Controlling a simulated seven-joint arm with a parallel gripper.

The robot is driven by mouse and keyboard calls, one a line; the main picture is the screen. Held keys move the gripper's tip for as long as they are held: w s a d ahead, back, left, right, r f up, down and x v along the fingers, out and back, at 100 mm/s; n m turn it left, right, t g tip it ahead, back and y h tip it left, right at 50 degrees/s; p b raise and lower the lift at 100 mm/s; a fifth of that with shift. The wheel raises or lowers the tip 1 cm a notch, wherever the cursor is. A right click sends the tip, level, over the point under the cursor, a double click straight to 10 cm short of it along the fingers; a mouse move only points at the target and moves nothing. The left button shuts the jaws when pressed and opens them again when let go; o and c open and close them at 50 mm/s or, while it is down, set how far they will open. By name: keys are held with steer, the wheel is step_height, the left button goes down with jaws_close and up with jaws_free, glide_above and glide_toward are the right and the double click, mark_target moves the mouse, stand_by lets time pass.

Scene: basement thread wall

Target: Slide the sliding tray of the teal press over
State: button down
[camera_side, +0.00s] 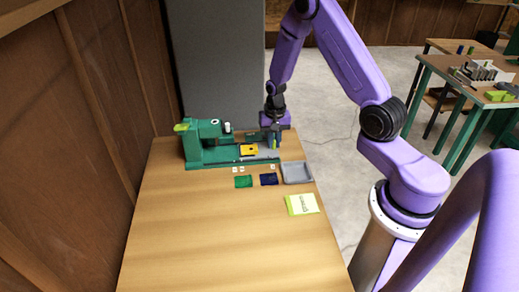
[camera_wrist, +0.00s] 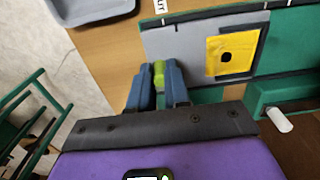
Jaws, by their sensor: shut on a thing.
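The teal press (camera_side: 205,156) stands at the far end of the wooden table. Its sliding tray is a flat grey plate (camera_wrist: 185,42) with a yellow piece (camera_wrist: 231,52) on it; the yellow piece (camera_side: 249,150) also shows in the side view. A lime-green upright handle (camera_wrist: 159,76) stands at the plate's edge. My gripper (camera_wrist: 158,84) is shut on this handle, one blue-grey finger on each side. In the side view my gripper (camera_side: 273,140) is at the right end of the press, pointing down. The handle's foot is partly hidden by the fingers.
A shallow grey tray (camera_side: 309,178) lies at the table's right edge, beside a dark blue square (camera_side: 269,180) and a green square (camera_side: 243,182). A lime card (camera_side: 302,204) lies nearer. The front of the table is clear. A grey cabinet (camera_side: 215,70) stands behind the press.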

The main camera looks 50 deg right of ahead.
mark_target(248, 149)
steer(key=shift+w+a, duration=3.15)
steer(key=shift+w, duration=0.05)
steer(key=c, duration=1.1)
jaws_free()
steer(key=shift+r, duration=3)
steer(key=shift+r, duration=2.05)
